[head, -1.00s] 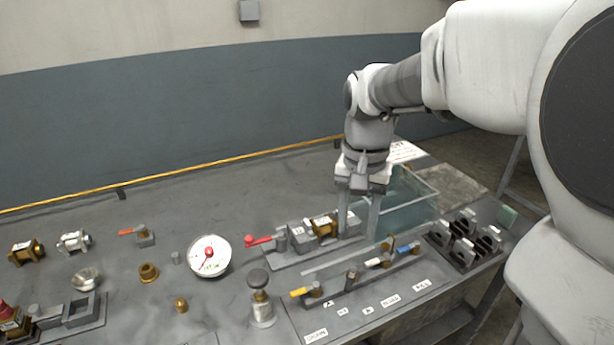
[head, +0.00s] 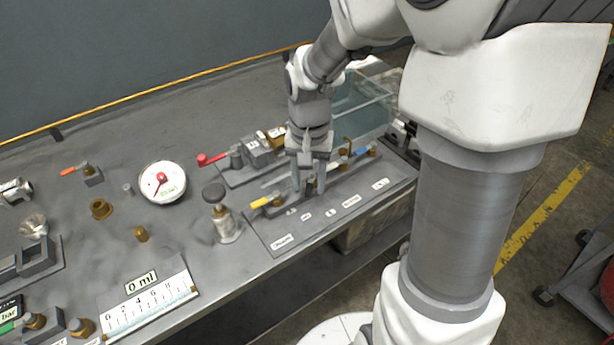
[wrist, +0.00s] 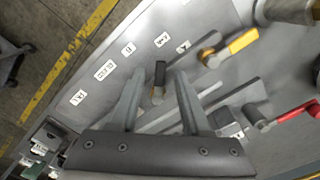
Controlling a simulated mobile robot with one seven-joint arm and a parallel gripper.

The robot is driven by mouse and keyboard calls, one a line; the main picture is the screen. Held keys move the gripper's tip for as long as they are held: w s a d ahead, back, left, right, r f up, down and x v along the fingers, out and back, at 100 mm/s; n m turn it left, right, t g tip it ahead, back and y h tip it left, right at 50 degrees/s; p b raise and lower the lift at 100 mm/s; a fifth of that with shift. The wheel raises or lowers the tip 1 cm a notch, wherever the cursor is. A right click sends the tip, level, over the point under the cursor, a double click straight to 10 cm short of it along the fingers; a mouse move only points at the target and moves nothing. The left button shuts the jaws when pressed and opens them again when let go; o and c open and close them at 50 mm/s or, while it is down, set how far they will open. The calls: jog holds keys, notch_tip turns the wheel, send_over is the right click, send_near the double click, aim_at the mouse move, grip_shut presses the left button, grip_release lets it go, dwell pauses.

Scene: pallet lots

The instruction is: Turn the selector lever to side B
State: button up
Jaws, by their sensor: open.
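The wrist view shows a short black-handled lever (wrist: 160,75) on a brass pivot, which looks like the selector lever. It stands between the two fingers of my open gripper (wrist: 160,78), with a visible gap on either side. Small white labels, one of which seems to read B (wrist: 128,49), lie on the panel beside it. In the head view my gripper (head: 309,190) points down over the labelled panel (head: 345,205), and its fingers largely hide the lever.
A yellow lever (head: 260,202) is close to my gripper on the left, and a blue lever (head: 361,152) is on the right. A red lever (head: 212,158) and small blocks stand behind. A plunger knob (head: 214,192) and a round gauge (head: 162,181) are farther left.

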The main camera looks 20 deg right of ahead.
grip_shut()
jog(key=shift+d+r+n, duration=0.1)
jog(key=shift+n, duration=0.2)
jog(key=n+p, duration=0.1)
jog(key=n, duration=0.1)
jog(key=d+n+p, duration=0.1)
jog(key=n, duration=0.1)
jog(key=shift+s+d+r, duration=0.1)
jog(key=shift+s+d, duration=0.1)
jog(key=shift+w+d+n+p, duration=0.1)
jog(key=shift+d+n+p, duration=0.2)
jog(key=shift+n, duration=0.45)
jog(key=shift+s+d+n+p, duration=0.15)
jog(key=shift+n+p, duration=0.2)
jog(key=shift+n, duration=0.35)
jog(key=shift+w+d+n+p, duration=0.15)
jog(key=shift+d+n+p, duration=0.15)
jog(key=shift+n, duration=0.45)
grip_release()
